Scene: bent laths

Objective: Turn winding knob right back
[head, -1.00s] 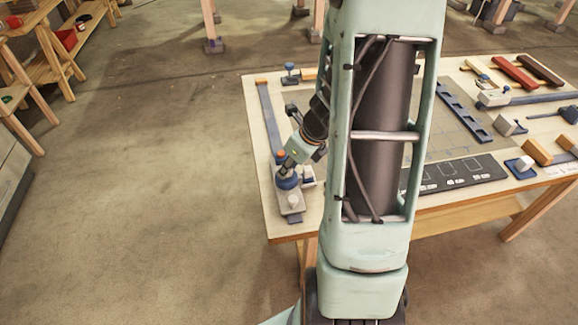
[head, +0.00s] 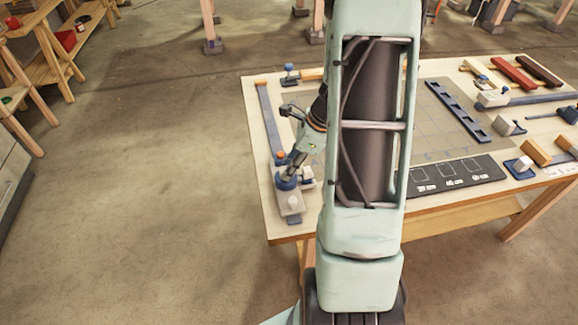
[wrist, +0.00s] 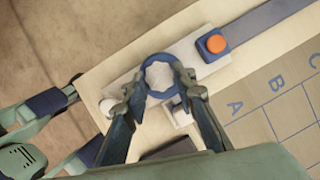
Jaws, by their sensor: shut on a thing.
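The winding knob is a round blue knob with a pale scalloped top. It shows in the wrist view (wrist: 160,78) and, partly covered by my gripper, in the head view (head: 287,184). It sits on a pale block (wrist: 190,57) at the near left corner of the table. My gripper (wrist: 160,76) has its two fingers on opposite sides of the knob and is shut on it. An orange button (wrist: 216,44) in a blue housing is on the same block, beside the knob. A white round peg (wrist: 108,107) is at the block's other end.
A long blue-grey strip (head: 267,120) runs from the block along the table's left edge. A marked grid board (wrist: 275,115) lies to the right. Clamps, wooden blocks and a dark panel (head: 455,177) fill the table's right side. The floor at left is clear.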

